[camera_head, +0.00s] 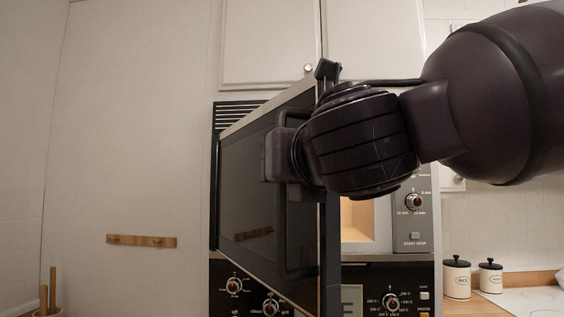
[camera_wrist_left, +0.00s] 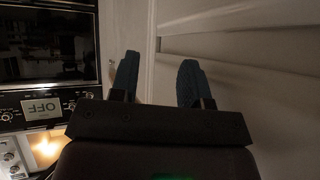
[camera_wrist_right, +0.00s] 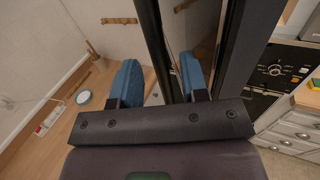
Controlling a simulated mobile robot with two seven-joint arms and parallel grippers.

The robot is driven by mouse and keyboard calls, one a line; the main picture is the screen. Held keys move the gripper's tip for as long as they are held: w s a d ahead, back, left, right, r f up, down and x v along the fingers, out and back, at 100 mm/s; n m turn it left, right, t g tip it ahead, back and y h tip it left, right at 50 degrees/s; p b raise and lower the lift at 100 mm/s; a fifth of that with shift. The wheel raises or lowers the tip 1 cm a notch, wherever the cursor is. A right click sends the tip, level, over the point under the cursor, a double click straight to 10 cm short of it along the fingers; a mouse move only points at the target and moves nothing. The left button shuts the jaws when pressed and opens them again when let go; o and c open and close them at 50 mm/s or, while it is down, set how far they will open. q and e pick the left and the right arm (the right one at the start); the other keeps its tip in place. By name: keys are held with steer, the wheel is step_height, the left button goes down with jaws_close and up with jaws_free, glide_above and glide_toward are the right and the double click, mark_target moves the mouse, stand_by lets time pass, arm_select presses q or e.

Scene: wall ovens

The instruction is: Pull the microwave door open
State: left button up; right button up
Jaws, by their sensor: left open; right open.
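The microwave door (camera_head: 250,185) stands partly open in the head view, swung out from its left side. To the right of its free edge, part of the lit microwave interior (camera_head: 357,222) shows. My right gripper (camera_head: 280,155) is at the door's front. In the right wrist view, the open fingers of that gripper (camera_wrist_right: 160,60) lie on either side of the dark door handle (camera_wrist_right: 153,35); I cannot tell whether they touch it. My left gripper (camera_wrist_left: 156,68) is open and empty in the left wrist view, and out of the head view.
Below the microwave is an oven panel with knobs (camera_head: 392,301). White cupboards (camera_head: 270,45) are above. Two canisters (camera_head: 457,279) stand on the right counter. A pale panel (camera_wrist_left: 245,75) is close to my left gripper.

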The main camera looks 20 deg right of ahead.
steer(key=s+p, duration=0.1)
steer(key=s, duration=0.7)
steer(key=shift+s, duration=0.15)
steer(key=shift+d, duration=0.1)
